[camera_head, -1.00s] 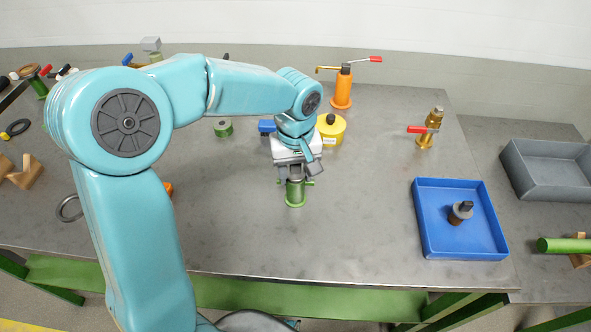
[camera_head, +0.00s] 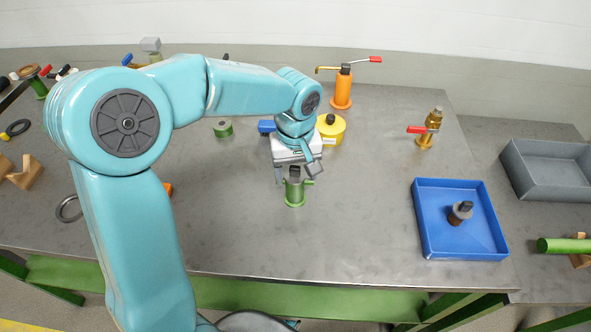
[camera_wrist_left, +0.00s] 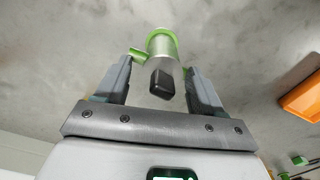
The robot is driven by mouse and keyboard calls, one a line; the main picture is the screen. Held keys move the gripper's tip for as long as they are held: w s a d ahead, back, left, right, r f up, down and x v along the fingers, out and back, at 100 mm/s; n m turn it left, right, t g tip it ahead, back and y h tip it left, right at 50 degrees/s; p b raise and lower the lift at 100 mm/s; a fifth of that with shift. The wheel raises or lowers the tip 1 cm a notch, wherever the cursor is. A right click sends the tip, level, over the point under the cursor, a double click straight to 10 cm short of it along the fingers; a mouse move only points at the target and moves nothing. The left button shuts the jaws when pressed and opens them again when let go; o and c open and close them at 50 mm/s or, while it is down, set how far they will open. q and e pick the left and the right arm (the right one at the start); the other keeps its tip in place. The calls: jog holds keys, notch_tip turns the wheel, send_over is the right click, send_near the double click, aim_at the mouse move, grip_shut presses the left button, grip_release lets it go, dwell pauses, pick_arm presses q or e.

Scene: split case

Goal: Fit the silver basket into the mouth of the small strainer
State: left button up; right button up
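The small strainer is the green fitting (camera_head: 295,198) standing upright on the bench, with a side port. Its green flange (camera_wrist_left: 162,36) shows in the left wrist view. The silver basket (camera_wrist_left: 176,72), with a black grip (camera_wrist_left: 161,84), stands in line with the strainer at its mouth; how deep it sits is hard to tell. My left gripper (camera_head: 296,178) is just above the strainer. Its fingers (camera_wrist_left: 160,93) are spread on either side of the basket's grip, with gaps showing, not clamped on it. My right gripper is out of view.
A blue tray (camera_head: 428,238) at the right holds a dark basket with a black grip (camera_head: 460,212). Behind my wrist are a yellow can (camera_head: 331,132) and an orange valve (camera_head: 342,90). A brass valve (camera_head: 430,128) stands farther right. The bench in front is clear.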

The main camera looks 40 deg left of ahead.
pick_arm(q)
jog(key=shift+s+f, duration=0.1)
jog(key=shift+f, duration=0.05)
notch_tip(320, 180, up, 17)
jog(key=p, duration=0.1)
jog(key=shift+f+p, duration=0.2)
jog(key=shift+p, duration=0.1)
dwell(0.5)
